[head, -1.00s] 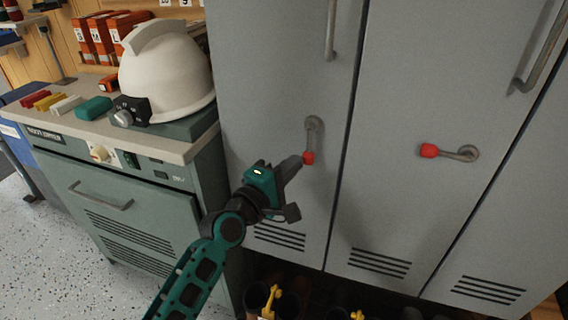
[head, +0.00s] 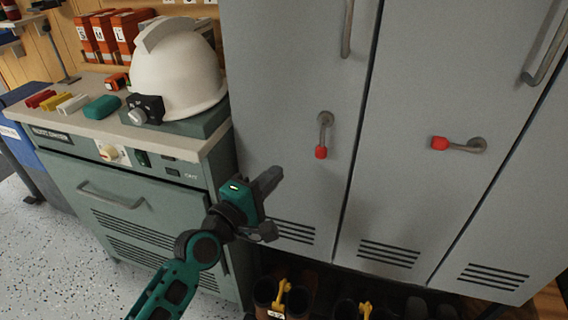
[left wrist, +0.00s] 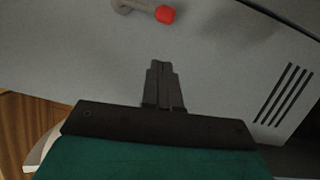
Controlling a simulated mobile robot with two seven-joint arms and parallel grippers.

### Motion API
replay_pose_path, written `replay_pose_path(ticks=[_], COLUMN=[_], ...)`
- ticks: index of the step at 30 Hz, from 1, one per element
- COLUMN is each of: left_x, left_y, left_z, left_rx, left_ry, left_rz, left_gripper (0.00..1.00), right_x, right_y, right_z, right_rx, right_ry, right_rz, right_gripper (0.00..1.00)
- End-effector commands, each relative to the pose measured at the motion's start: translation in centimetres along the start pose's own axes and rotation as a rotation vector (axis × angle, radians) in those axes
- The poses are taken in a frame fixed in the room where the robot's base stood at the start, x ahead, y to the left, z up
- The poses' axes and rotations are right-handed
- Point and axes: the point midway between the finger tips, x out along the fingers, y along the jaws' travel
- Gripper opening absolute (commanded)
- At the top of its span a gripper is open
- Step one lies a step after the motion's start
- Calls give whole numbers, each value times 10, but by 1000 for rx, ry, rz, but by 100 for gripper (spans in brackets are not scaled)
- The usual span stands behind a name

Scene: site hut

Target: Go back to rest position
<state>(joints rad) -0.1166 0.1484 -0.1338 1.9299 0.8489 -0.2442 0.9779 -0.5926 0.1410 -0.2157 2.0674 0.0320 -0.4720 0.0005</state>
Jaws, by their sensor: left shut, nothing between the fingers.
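My left gripper (head: 270,180) is shut and empty, in front of the left grey locker door (head: 285,70). In the left wrist view its closed fingers (left wrist: 163,85) point toward the door, apart from the handle. The left locker's red-tipped handle (head: 322,135) hangs straight down, up and right of the gripper. The handle also shows at the top of the left wrist view (left wrist: 150,10). The right locker's red-tipped handle (head: 458,145) lies level, its red end to the left. My right gripper is not in view.
A green cabinet (head: 130,205) stands left of the lockers, with a white helmet (head: 175,75) and several coloured blocks (head: 100,107) on top. Boots (head: 283,296) with yellow tags stand under the lockers. Speckled floor (head: 50,260) is free at the lower left.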

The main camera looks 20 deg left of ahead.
Motion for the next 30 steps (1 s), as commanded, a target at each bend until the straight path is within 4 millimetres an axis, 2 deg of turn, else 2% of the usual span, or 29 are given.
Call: replay_pose_path(ticks=[1, 6, 10, 17, 20, 23, 27, 30], left_x=[-11, -36, -46, -52, -61, -80, -121, -150], left_y=[-1, -1, 0, -2, -14, -39, -78, -100], left_z=[-1, -1, -1, 0, 3, 9, 18, 24], left_rx=[3, 2, 0, 33, 187, 478, 950, 1236], left_ry=[1, 1, 1, 3, 9, -7, -103, -204], left_rz=[-3, -2, -1, -14, -81, -206, -405, -515], left_gripper=[0, 0, 0, 0, 0, 0, 0, 0], right_x=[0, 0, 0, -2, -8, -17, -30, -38], right_y=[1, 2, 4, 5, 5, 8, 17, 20], right_z=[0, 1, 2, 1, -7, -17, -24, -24], right_rx=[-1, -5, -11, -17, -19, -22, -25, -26], right_ry=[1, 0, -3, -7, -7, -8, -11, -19], right_rz=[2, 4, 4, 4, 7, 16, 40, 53], right_gripper=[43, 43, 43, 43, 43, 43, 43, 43])
